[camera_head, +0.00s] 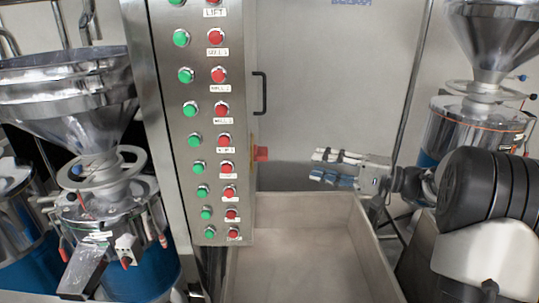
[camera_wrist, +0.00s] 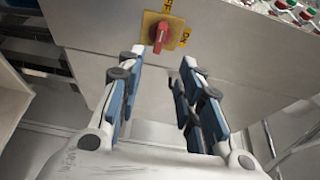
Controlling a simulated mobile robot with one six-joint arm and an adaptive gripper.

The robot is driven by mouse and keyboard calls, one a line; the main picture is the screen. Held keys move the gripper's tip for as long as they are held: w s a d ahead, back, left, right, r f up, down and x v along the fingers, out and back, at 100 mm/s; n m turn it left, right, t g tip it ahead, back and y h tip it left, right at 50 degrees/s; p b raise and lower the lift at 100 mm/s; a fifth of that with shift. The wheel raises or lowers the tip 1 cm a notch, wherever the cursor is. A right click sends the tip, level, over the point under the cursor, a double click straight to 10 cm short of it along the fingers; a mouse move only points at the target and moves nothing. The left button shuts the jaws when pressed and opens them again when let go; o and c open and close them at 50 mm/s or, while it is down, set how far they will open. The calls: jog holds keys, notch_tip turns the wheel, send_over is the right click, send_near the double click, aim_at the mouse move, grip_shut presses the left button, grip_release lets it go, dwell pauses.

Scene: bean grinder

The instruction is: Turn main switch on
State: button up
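The main switch appears to be a red rotary handle (camera_wrist: 160,35) on a yellow plate (camera_wrist: 178,30), fixed to a grey metal cabinet face. In the head view only a small red part of the switch (camera_head: 261,153) shows beside the button panel's right edge. The handle looks roughly upright in the wrist view. My gripper (camera_head: 314,165) is open and empty, its fingers pointing left toward the switch with a gap between. In the wrist view my gripper (camera_wrist: 163,62) has its two blue-padded fingers spread, with the switch beyond the fingertips, not touched.
A steel button panel (camera_head: 207,120) with green and red buttons stands left of the switch. A black door handle (camera_head: 260,93) is above it. A grey open bin (camera_head: 310,205) lies below my gripper. Steel hoppers (camera_head: 75,95) stand at left and right.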

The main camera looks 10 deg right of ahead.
aim_at(262, 154)
jog(key=b+x, duration=0.1)
jog(key=x, duration=1.3)
jog(key=shift+a, duration=0.2)
jog(key=shift+w, duration=0.1)
jog(key=shift+c, duration=0.5)
grip_shut()
